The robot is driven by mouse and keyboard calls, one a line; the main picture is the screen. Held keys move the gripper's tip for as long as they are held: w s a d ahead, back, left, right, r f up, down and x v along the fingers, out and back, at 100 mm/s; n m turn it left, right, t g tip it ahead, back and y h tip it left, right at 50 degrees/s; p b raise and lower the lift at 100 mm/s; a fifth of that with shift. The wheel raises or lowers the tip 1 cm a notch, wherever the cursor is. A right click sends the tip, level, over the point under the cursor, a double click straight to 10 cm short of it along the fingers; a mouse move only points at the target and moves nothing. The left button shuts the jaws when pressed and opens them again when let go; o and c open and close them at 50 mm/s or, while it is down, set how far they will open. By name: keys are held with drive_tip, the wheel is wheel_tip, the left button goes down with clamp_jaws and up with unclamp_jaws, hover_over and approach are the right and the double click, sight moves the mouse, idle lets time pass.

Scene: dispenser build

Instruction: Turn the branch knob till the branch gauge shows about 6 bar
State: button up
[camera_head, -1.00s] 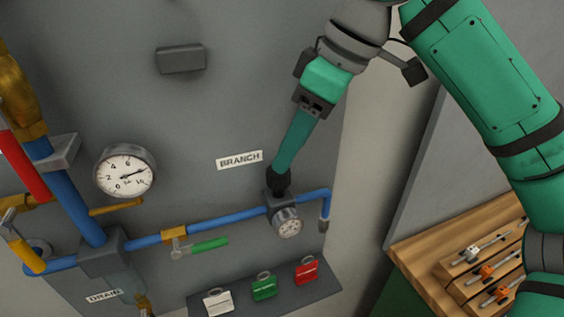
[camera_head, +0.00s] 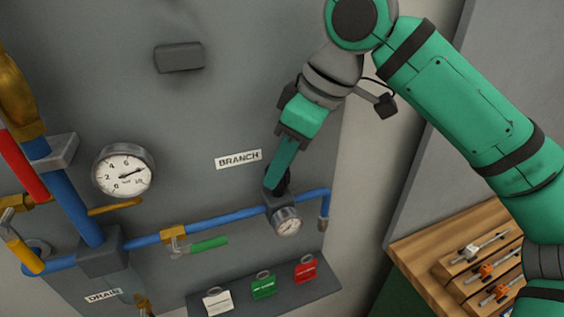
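The branch knob is a dark knob (camera_head: 277,182) on top of the regulator on the blue branch pipe, below and right of the BRANCH label (camera_head: 239,159). The branch gauge (camera_head: 288,226) is a small round white dial just below it; its needle is too small to read. My gripper (camera_head: 277,178) comes down from above with its green fingers at the knob. The fingers overlap and partly hide the knob, and I cannot tell whether they grip it or only touch it.
A larger gauge (camera_head: 124,172) hangs at left. A green-handled valve (camera_head: 207,243) sits on the blue pipe left of the regulator. A wooden rack (camera_head: 470,260) is at right.

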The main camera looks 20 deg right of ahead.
drive_tip(key=shift+w, duration=0.1)
drive_tip(key=shift+d+m, duration=0.1)
drive_tip(key=shift+m, duration=0.3)
drive_tip(key=m, duration=0.1)
drive_tip(key=m+t+h, duration=0.1)
drive_tip(key=m, duration=0.1)
drive_tip(key=shift+s+a+m, duration=0.2)
drive_tip(key=shift+a+m, duration=0.1)
drive_tip(key=m+h, duration=0.1)
drive_tip(key=m, duration=0.1)
drive_tip(key=m+h, duration=0.1)
drive_tip(key=m, duration=0.2)
drive_tip(key=shift+a+r+m+t, duration=0.1)
drive_tip(key=shift+m+t, duration=0.2)
drive_tip(key=m+h, duration=0.2)
drive_tip(key=m, duration=0.3)
drive_tip(key=shift+a, duration=0.1)
drive_tip(key=m+g+h, duration=0.1)
drive_tip(key=m, duration=0.2)
drive_tip(key=shift+w+a, duration=0.1)
drive_tip(key=shift+w, duration=0.1)
drive_tip(key=shift+s+a+m+g+h, duration=0.15)
drive_tip(key=shift+m+g+h, duration=0.25)
drive_tip(key=shift+m, duration=0.6)
